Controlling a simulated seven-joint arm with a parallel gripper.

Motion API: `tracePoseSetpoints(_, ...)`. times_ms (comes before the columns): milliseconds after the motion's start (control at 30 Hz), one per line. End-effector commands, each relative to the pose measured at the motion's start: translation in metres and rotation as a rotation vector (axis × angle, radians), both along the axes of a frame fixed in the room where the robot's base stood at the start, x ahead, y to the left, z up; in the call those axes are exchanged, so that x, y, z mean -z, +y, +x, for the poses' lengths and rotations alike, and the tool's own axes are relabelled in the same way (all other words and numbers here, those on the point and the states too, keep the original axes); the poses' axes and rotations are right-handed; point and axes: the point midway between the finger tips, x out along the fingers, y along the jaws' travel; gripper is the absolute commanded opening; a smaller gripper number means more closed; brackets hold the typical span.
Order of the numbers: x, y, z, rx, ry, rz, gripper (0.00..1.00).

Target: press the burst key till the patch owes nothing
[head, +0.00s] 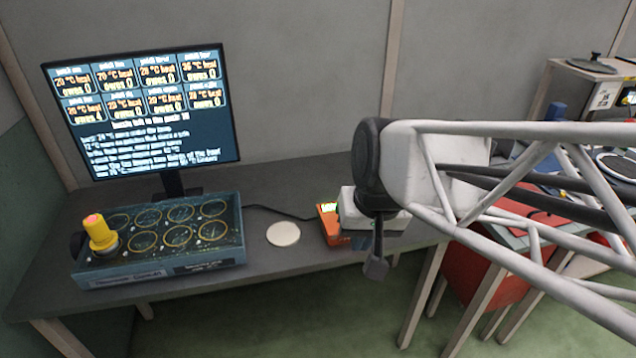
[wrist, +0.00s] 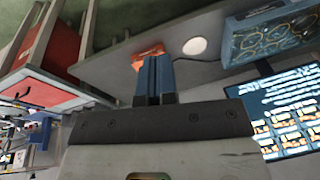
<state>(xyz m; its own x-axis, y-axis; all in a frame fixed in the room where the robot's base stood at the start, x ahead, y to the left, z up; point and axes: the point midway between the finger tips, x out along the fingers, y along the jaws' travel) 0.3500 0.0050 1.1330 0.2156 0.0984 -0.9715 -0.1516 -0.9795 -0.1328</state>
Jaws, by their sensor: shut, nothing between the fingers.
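A white round disc (head: 283,233) lies on the bench (head: 275,187) between the panel and the orange box. A dark cable runs behind it. A red-sided cart (wrist: 45,55) stands beyond a gap beside the bench.

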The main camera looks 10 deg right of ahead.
Motion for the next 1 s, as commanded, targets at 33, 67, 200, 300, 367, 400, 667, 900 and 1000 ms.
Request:
tracePoseSetpoints(33, 0.003, 0.001, 0.009, 0.03, 0.009, 0.029, 0.0)
tracePoseSetpoints(67, 0.004, 0.002, 0.014, 0.052, 0.012, 0.05, 0.0)
tracePoseSetpoints(200, 0.009, 0.004, 0.042, 0.156, 0.028, 0.149, 0.0)
tracePoseSetpoints(300, 0.014, 0.005, 0.063, 0.237, 0.038, 0.221, 0.0)
tracePoseSetpoints(367, 0.017, 0.004, 0.076, 0.284, 0.045, 0.263, 0.0)
tracePoseSetpoints(400, 0.019, 0.004, 0.085, 0.318, 0.049, 0.29, 0.0)
tracePoseSetpoints(667, 0.036, -0.006, 0.142, 0.543, 0.076, 0.467, 0.0)
tracePoseSetpoints(900, 0.056, -0.024, 0.195, 0.761, 0.098, 0.62, 0.0)
tracePoseSetpoints(1000, 0.067, -0.034, 0.216, 0.856, 0.108, 0.681, 0.0)
